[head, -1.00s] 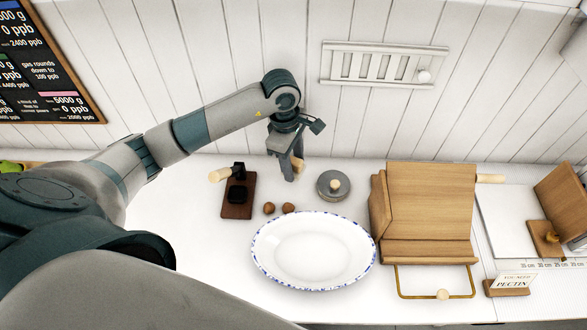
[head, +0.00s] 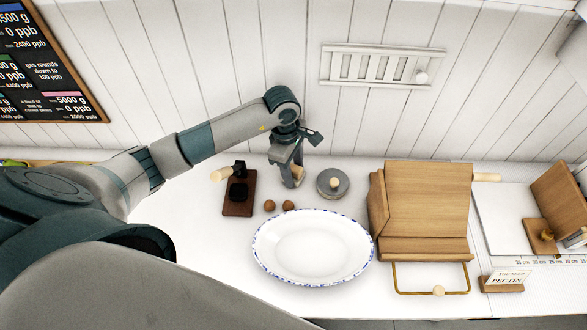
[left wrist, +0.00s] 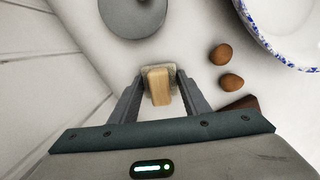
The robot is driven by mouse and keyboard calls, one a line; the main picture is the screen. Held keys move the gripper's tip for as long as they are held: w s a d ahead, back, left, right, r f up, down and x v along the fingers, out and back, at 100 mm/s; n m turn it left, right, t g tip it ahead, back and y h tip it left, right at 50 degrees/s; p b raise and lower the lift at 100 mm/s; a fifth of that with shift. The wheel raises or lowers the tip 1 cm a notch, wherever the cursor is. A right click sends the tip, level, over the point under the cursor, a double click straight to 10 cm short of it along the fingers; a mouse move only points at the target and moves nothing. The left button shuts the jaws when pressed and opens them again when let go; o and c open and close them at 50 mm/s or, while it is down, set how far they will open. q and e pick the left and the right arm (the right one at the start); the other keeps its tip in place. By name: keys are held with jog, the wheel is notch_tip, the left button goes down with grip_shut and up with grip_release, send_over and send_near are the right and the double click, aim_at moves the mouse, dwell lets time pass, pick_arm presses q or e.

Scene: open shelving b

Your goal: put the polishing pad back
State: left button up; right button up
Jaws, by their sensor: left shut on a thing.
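The polishing pad (left wrist: 160,88) appears to be the small block with a pale wooden grip and a greyish base in the left wrist view. My left gripper (left wrist: 160,80) is shut on it, one finger on each side. In the head view the left gripper (head: 291,180) points down at the back of the white counter, left of a round grey lid. The pad's wooden part (head: 298,171) shows there only partly behind the fingers. I cannot tell whether its base touches the counter. My right gripper is not in view.
A grey round lid with a knob (head: 333,184) is close on the right. A brown board (head: 238,209) with black parts is on the left. Two brown balls (head: 288,205), a blue-rimmed plate (head: 312,277) and a wooden stand (head: 430,205) are nearer. The white wall is behind.

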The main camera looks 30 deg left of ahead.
pick_arm(q)
jog(key=shift+f, duration=0.15)
jog(key=o, duration=1)
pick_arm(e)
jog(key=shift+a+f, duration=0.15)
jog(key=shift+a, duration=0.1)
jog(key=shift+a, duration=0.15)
pick_arm(q)
jog(key=shift+r, duration=0.4)
jog(key=r+b, duration=0.1)
jog(key=r, duration=0.2)
jog(key=a+r+b, duration=0.1)
jog(key=r, duration=0.2)
jog(key=r+b, duration=0.2)
jog(key=r, duration=0.2)
jog(key=shift+a, duration=0.15)
jog(key=shift+a+r, duration=0.1)
jog(key=shift+r, duration=0.65)
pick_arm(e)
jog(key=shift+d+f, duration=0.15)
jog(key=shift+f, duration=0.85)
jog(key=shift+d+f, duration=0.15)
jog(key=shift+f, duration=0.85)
